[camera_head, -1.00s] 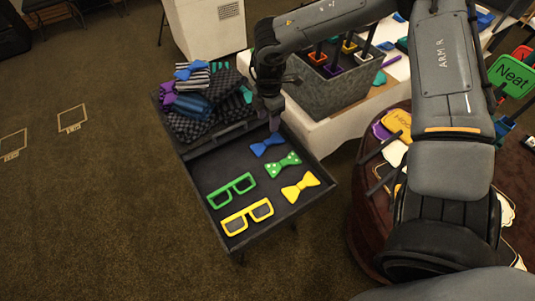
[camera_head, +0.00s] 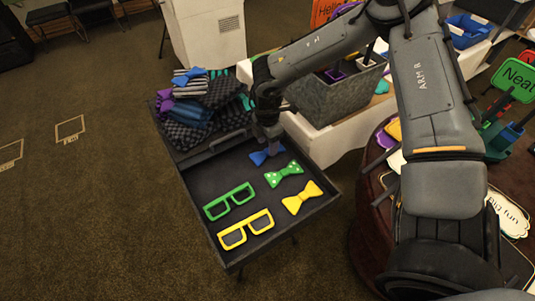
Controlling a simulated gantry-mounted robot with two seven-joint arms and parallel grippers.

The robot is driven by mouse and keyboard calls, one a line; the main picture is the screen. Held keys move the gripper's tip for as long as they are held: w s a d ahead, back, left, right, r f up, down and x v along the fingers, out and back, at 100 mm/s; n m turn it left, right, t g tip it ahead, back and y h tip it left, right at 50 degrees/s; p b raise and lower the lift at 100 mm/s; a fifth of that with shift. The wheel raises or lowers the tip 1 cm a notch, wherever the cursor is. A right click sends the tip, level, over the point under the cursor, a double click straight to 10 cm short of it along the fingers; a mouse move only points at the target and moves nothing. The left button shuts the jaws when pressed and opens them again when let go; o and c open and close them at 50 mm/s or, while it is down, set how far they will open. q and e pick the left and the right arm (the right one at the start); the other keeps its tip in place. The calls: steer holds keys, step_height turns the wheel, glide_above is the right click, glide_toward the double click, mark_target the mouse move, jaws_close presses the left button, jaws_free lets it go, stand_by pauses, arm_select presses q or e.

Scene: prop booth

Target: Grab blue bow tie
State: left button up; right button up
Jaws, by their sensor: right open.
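A blue bow tie (camera_head: 260,157) lies in the open dark drawer (camera_head: 205,180), at its back right corner. My right gripper (camera_head: 270,146) points down right over this bow tie and hides part of it. The gripper is open; I cannot tell whether its fingers touch the bow tie. Another blue bow tie (camera_head: 190,75) lies on top of the pile of folded cloths behind the drawer. My left gripper is not in view.
In the drawer are a green dotted bow tie (camera_head: 284,174), a yellow bow tie (camera_head: 302,197), green glasses (camera_head: 229,201) and yellow glasses (camera_head: 245,229). A grey bin (camera_head: 340,100) stands on a white-covered table to the right. A round brown table (camera_head: 365,220) stands nearer.

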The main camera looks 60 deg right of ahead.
step_height(320, 180, down, 3)
steer(key=shift+r+b, duration=0.1)
steer(key=shift+b, duration=0.25)
jaws_close()
steer(key=shift+r, duration=0.15)
